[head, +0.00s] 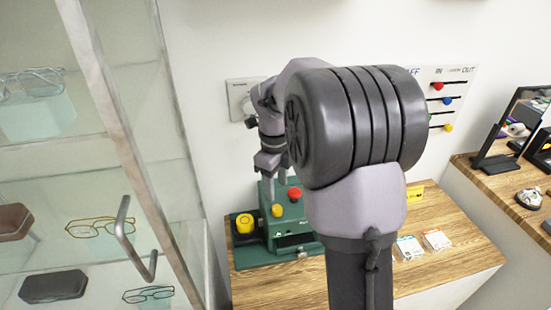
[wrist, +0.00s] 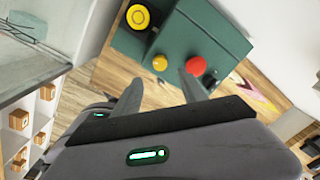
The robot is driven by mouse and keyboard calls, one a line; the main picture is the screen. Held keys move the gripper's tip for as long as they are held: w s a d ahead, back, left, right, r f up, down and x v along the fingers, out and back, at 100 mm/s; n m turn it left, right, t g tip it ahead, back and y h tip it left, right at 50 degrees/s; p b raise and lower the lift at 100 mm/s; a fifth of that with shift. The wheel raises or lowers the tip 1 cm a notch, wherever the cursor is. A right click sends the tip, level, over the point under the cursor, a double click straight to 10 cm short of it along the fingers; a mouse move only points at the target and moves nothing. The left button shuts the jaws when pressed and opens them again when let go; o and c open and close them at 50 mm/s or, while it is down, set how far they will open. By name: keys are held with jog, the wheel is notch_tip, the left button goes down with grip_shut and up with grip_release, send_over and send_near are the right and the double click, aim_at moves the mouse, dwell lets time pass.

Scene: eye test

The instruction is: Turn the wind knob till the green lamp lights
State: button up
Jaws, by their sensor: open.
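A green device (head: 292,226) stands on the wooden counter below my gripper. A large round yellow knob (head: 245,224) with a dark ring sits at its left end; it also shows in the wrist view (wrist: 138,17). A smaller yellow knob (wrist: 160,62) and a red knob (wrist: 196,66) are on the device's body. No label I can read tells which is the wind knob. I cannot make out a lit green lamp on the device. My gripper (wrist: 160,78) is open and empty, fingers pointing down at the device, near the small yellow and red knobs.
A glass cabinet (head: 130,150) with a metal handle (head: 128,235) holds glasses at the left. Small boxes (head: 436,239) lie on the counter (head: 450,262) to the right. A wall panel (head: 440,98) with coloured sliders hangs behind. A second counter with a mirror (head: 510,128) is far right.

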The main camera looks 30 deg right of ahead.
notch_tip(320, 180, up, 9)
jog(key=p, duration=0.2)
jog(key=shift+a, duration=0.2)
jog(key=shift+s, duration=0.1)
jog(key=s+a+r+n+t+b, duration=0.15)
jog(key=s+a+r+n, duration=0.25)
jog(key=s+a+n, duration=0.4)
jog(key=s+a+f+n+t+y, duration=0.1)
jog(key=s+a+f+n+t, duration=0.1)
jog(key=s+a+n, duration=0.2)
jog(key=s+a+f+n+t+y+b, duration=0.1)
jog(key=s+a+n, duration=0.4)
jog(key=s+n, duration=0.5)
jog(key=f+n+t, duration=0.1)
jog(key=n, duration=0.2)
jog(key=shift+s+f+n+y, duration=0.15)
jog(key=shift+s+n+y, duration=0.15)
jog(key=shift+s, duration=0.05)
